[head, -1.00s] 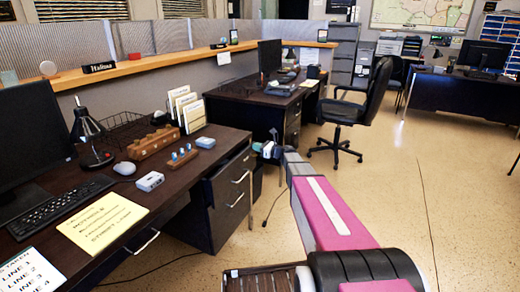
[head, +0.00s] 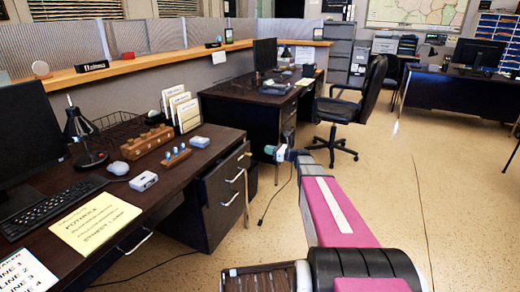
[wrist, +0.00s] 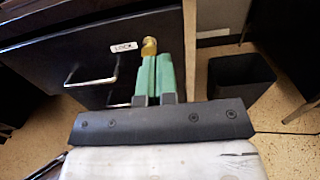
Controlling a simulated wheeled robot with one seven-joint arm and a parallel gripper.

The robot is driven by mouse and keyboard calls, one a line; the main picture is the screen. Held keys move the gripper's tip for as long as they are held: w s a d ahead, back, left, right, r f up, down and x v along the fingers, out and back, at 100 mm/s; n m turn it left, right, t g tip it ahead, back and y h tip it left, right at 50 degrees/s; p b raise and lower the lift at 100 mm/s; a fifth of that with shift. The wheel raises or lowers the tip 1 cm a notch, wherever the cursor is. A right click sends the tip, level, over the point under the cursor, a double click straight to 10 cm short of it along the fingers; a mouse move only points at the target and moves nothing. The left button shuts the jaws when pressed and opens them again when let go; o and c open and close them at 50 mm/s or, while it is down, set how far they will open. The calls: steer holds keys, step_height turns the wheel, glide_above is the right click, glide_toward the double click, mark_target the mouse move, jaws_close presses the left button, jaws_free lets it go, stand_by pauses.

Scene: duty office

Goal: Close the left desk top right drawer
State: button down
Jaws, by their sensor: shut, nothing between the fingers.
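The left desk (head: 120,190) stands at the left in the head view, with a dark pedestal of drawers at its right end. Its top right drawer (head: 222,180) has a silver handle; I cannot tell how far out it stands. In the wrist view the drawer front (wrist: 60,60) fills the upper left, with its handle (wrist: 92,78), a small label and a brass knob (wrist: 149,46). My gripper (head: 268,150) is just right of the drawer's front. In the wrist view its green fingers (wrist: 153,62) are together and empty, pointing at the knob; contact is unclear.
A dark bin (wrist: 240,88) stands on the floor right of the drawers. A black office chair (head: 350,105) stands farther back by a second desk (head: 250,120). A cable lies on the floor. Open floor lies to the right.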

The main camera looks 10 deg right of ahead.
steer(key=v, duration=0.3)
steer(key=n, duration=1.8)
glide_toward(240, 151)
steer(key=x, duration=0.7)
steer(key=shift+a+f, duration=0.1)
steer(key=shift+a, duration=0.3)
steer(key=shift+x, duration=2.45)
